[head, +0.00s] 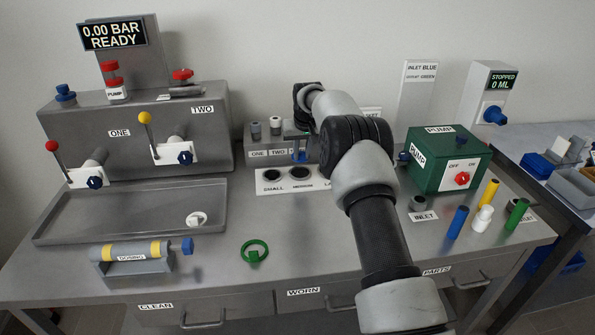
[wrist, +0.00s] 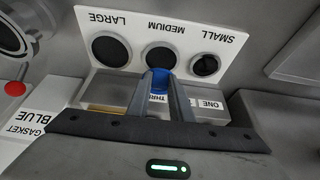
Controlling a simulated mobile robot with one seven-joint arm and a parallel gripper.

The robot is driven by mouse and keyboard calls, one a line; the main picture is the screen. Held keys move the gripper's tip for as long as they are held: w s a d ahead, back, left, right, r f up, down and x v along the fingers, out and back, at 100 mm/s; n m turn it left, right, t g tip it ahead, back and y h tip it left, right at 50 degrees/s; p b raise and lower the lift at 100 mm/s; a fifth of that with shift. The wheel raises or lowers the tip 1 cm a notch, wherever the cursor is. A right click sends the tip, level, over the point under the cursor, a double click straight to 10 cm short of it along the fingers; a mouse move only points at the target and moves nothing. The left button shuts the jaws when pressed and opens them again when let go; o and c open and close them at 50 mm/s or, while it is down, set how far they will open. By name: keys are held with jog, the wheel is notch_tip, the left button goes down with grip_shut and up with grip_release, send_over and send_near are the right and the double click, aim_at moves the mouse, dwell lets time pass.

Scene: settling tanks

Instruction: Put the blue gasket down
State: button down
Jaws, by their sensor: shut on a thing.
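My gripper (head: 300,148) is above the back of the bench, in front of the box labelled ONE, TWO. It is shut on a small blue piece, which I take to be the blue gasket (head: 299,156). In the wrist view the blue gasket (wrist: 159,82) shows only in part between the fingertips (wrist: 159,76); its full shape is hidden. It appears over the box's front and near the MEDIUM hole of the white plate (wrist: 120,72). I cannot tell whether it touches anything. A label reading GASKET BLUE (wrist: 35,128) is at the left of the wrist view.
The white plate (head: 285,187) has holes marked SMALL, MEDIUM and LARGE. The labelled box (head: 262,143) stands behind it with grey plugs. A green ring (head: 254,250) lies at the front. A green pump (head: 445,160) and coloured cylinders stand right. The bench front centre is mostly clear.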

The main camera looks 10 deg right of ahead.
notch_tip(320, 180, down, 7)
jog(key=shift+r, duration=0.2)
